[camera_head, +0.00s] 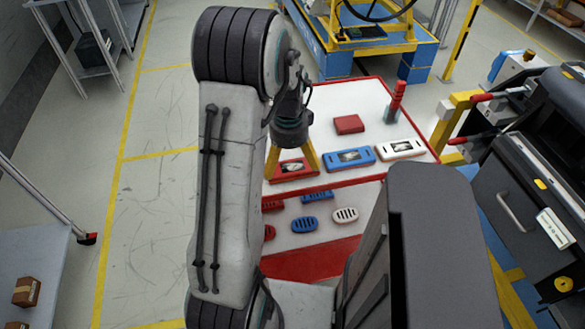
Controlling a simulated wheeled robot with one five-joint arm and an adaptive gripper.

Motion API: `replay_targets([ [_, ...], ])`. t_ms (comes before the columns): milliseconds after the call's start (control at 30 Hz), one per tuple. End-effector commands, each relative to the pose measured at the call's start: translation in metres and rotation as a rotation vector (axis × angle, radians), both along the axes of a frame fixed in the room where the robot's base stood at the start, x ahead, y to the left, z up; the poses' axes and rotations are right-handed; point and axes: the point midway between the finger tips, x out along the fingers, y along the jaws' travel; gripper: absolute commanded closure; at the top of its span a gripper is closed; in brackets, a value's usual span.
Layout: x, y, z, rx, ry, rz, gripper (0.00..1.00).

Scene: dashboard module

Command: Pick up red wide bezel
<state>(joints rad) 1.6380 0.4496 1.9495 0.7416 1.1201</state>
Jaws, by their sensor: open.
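The red wide bezel (293,170) lies flat on the white work table (335,95) with the red edge, at the left end of a row of bezels. A dark panel with a pale picture shows in its middle. My gripper (292,175) points down with its two yellow fingers spread open. In this view the fingers appear at either side of the red bezel. I cannot tell whether they touch it or hang above it. My arm hides part of the table to the left.
A blue bezel (347,158) and a white bezel (400,149) lie to the right. A red block (349,124) and an upright red-topped object (396,98) stand behind. Blue vent (305,224) and white vent (344,215) lie nearer. Dark machinery (535,180) flanks the right.

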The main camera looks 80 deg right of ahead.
Motion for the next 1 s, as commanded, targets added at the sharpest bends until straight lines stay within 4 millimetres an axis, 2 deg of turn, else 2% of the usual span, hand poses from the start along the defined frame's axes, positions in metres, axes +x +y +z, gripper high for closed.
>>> replay_targets([
  [400, 0.003, -0.002, -0.044, 0.002, 0.000, 0.001, 0.00],
  [733, 0.003, -0.002, -0.048, 0.001, 0.000, 0.001, 0.00],
  [1000, 0.002, -0.002, -0.048, 0.001, 0.000, 0.001, 0.23],
])
